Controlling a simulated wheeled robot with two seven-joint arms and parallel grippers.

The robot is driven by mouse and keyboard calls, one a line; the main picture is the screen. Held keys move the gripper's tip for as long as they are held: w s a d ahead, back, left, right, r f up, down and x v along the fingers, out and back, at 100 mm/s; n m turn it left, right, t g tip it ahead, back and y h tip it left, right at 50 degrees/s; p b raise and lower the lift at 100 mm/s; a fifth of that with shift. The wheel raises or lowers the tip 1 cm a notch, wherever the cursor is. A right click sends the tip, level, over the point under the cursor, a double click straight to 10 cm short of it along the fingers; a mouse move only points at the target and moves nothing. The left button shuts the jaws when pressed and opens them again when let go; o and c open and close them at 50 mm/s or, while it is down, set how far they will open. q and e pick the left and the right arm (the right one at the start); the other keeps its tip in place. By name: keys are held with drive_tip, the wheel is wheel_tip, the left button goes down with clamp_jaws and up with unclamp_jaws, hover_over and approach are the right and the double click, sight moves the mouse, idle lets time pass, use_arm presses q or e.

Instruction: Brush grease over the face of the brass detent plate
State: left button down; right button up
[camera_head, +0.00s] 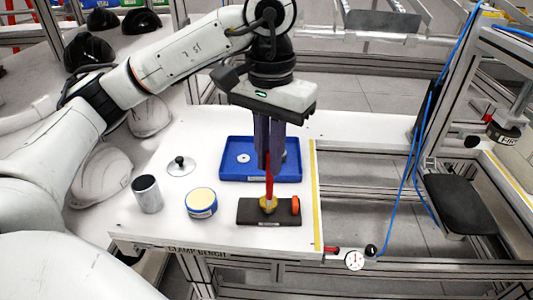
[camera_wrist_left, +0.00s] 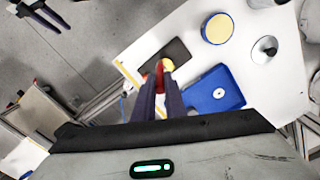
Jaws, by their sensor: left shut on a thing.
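My left gripper (camera_head: 268,168) is shut on the red handle of a brush (camera_head: 269,188), pointing straight down. In the left wrist view the red handle (camera_wrist_left: 160,76) shows between the fingers. Its lower end is at the small yellow brass detent plate (camera_head: 267,205), which sits on a dark base (camera_head: 250,217). I cannot tell whether the bristles touch the plate's face; brush and plate overlap in both views. An open tin with pale yellow contents (camera_head: 201,203), apparently grease, stands left of the base. My right gripper (camera_wrist_left: 63,30) appears open and empty at the left wrist view's upper left.
A blue tray (camera_head: 232,174) with a washer lies behind the base. A grey cylinder (camera_head: 148,196) and a round lid with a black knob (camera_head: 180,166) stand to the left. An orange part (camera_head: 295,205) is on the base's right end. Yellow tape (camera_head: 316,220) marks the bench's right edge.

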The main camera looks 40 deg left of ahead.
drive_tip(key=shift+a+r, duration=0.1)
idle(0.3)
